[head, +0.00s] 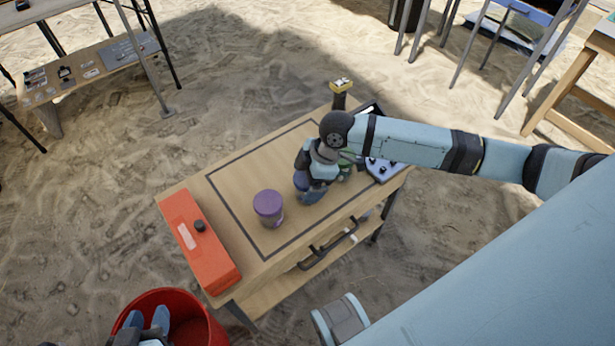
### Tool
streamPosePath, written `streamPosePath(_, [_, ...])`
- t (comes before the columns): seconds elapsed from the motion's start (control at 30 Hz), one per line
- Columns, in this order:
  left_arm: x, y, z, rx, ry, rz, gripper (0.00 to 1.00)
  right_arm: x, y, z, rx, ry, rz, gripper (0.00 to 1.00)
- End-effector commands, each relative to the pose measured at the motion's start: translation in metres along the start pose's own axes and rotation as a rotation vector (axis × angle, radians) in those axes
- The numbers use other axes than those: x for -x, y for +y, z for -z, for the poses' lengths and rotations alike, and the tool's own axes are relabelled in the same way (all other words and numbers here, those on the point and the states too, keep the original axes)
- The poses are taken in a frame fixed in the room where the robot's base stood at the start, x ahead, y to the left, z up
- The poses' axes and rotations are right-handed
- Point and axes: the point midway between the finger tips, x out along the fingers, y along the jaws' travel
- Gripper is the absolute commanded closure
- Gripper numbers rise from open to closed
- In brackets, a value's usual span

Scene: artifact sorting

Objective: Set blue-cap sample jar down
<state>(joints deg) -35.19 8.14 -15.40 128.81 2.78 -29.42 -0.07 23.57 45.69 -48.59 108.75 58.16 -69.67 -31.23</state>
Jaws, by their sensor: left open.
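A small table (245,170) with a dark rectangular outline stands in the middle of the head view. My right gripper (312,193) points down over the right half of the outlined area. A dark blue cap (301,181) shows partly beside its fingers; most of that jar is hidden, so I cannot tell whether it is held or touches the table. A purple-cap jar (268,206) stands upright to the left of this gripper. My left gripper (147,321) is open at the bottom left, over the red bucket (192,318).
An orange-red box (199,245) with a dark knob lies along the table's left end. A green-cap jar (347,158) is partly hidden behind my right gripper. A tray (385,170) and a yellow-topped dark object (340,92) are at the right end. The outlined area's left part is clear.

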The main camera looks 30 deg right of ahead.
Motion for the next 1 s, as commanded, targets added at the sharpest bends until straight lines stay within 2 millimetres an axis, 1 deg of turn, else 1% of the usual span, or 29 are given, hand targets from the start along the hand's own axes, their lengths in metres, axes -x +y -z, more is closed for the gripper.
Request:
streamPosePath(0.23, [-0.002,-0.001,-0.006,-0.001,-0.010,0.002,0.57,0.001,0.000,0.000,0.000,0.000,0.000,0.10])
streamPosePath(0.33, [-0.001,-0.001,-0.003,-0.001,-0.009,0.002,0.57,0.009,0.000,0.001,0.000,-0.001,-0.001,0.10])
streamPosePath(0.47, [0.002,-0.001,0.002,-0.004,-0.010,0.005,0.57,0.032,0.001,0.002,0.001,-0.001,-0.002,0.10])
streamPosePath(0.57, [0.004,-0.002,0.004,-0.009,-0.015,0.009,0.57,0.055,0.001,0.002,0.000,-0.001,-0.003,0.10])
streamPosePath(0.7, [0.004,-0.004,0.004,-0.014,-0.025,0.015,0.57,0.085,0.001,0.002,0.000,-0.001,-0.002,0.10])
streamPosePath(0.8, [0.004,-0.005,0.001,-0.016,-0.036,0.019,0.57,0.102,0.001,0.002,0.000,-0.001,-0.002,0.10])
streamPosePath(0.9, [0.003,-0.006,-0.003,-0.017,-0.046,0.022,0.57,0.114,0.001,0.001,0.000,-0.001,-0.001,0.10])
streamPosePath(1.0, [0.003,-0.006,-0.003,-0.017,-0.047,0.023,0.57,0.120,0.000,0.002,-0.001,0.001,-0.001,0.10])
